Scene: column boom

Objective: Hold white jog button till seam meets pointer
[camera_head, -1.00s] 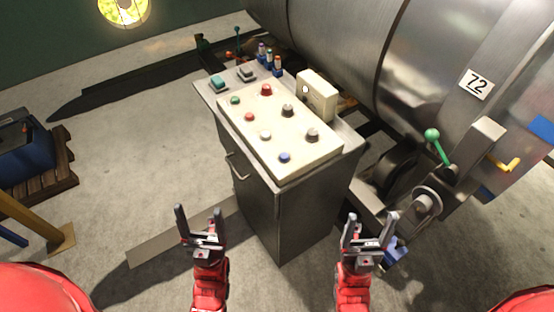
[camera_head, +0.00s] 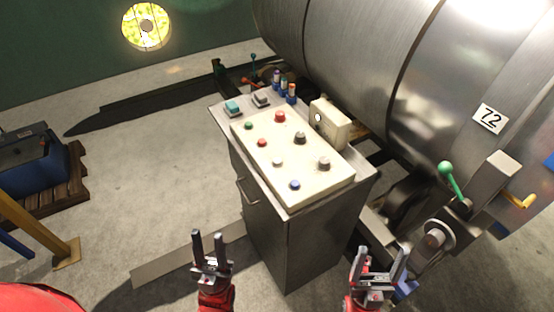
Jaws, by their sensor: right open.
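The white jog button (camera_head: 278,163) sits on the cream control panel (camera_head: 330,191) on top of a grey metal cabinet. Red, green and blue buttons and dark knobs surround it. The large steel drum (camera_head: 350,50) lies behind the panel, with dark bands around it; I cannot tell which is the seam. I cannot make out the pointer for certain. My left gripper (camera_head: 210,240) is open and empty, in front of the cabinet and apart from it. My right gripper (camera_head: 381,257) is open and empty, at the cabinet's front right, below the panel.
A green-knobbed lever (camera_head: 446,169) and a yellow handle (camera_head: 523,201) stand by the drum at right. Small bottles (camera_head: 284,86) stand behind the panel. A blue machine on a pallet (camera_head: 46,199) is at left. The floor (camera_head: 150,180) left of the cabinet is mostly clear.

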